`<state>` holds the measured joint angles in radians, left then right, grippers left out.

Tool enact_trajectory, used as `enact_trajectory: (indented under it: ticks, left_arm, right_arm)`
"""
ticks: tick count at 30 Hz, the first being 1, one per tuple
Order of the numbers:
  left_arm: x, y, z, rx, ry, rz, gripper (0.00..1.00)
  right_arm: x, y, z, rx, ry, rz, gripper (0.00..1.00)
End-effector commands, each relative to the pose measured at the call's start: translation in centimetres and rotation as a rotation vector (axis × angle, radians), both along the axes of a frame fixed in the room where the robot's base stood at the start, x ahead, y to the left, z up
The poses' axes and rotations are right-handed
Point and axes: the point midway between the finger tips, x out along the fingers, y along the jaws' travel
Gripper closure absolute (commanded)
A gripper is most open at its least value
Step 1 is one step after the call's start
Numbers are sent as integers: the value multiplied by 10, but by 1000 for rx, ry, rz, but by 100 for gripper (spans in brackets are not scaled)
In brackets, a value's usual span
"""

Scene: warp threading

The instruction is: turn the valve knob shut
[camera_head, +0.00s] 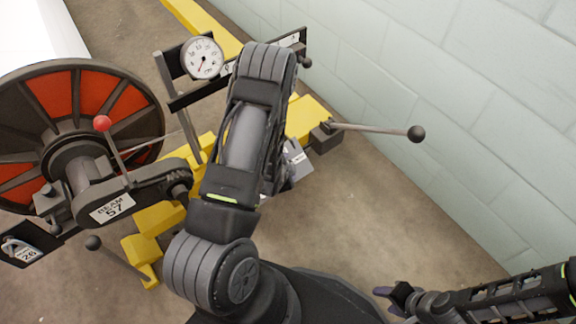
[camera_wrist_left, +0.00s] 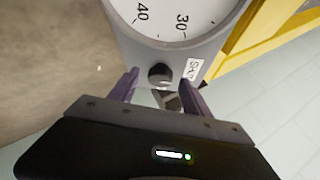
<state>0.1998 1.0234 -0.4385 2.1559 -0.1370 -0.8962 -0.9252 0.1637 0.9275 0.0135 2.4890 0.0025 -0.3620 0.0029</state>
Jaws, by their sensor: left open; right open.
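The dark round valve knob (camera_wrist_left: 160,74) shows in the left wrist view, at the edge of a grey dial housing (camera_wrist_left: 205,48) with a white face reading 30 and 40. My left gripper (camera_wrist_left: 159,80) is open, its two purple fingers on either side of the knob in the picture. A gap shows on each side; I cannot tell how deep the knob sits between them. In the head view my left arm hides this gripper and the knob. My right gripper (camera_head: 394,296) is open and empty at the lower right, above the floor, away from the machine.
A red and black beam wheel (camera_head: 120,82) stands at left with a red-knobbed lever (camera_head: 103,124). A round gauge (camera_head: 202,58) is at the top. A black-balled lever (camera_head: 380,131) juts right from the yellow frame (camera_head: 305,117) toward the block wall (camera_head: 460,90). Floor at lower right is clear.

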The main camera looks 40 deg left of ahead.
Motion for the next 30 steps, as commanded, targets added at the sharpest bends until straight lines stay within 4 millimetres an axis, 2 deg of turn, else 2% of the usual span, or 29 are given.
enact_trajectory:
  ticks: [13, 30]
  left_arm:
    - [-42, -13, 49, 0, 0, 0, 44]
    - [-47, -15, 53, 0, -1, 0, 44]
  right_arm:
    - [-6, 6, 22, 9, 10, 14, 52]
    - [-6, 6, 22, 9, 10, 14, 52]
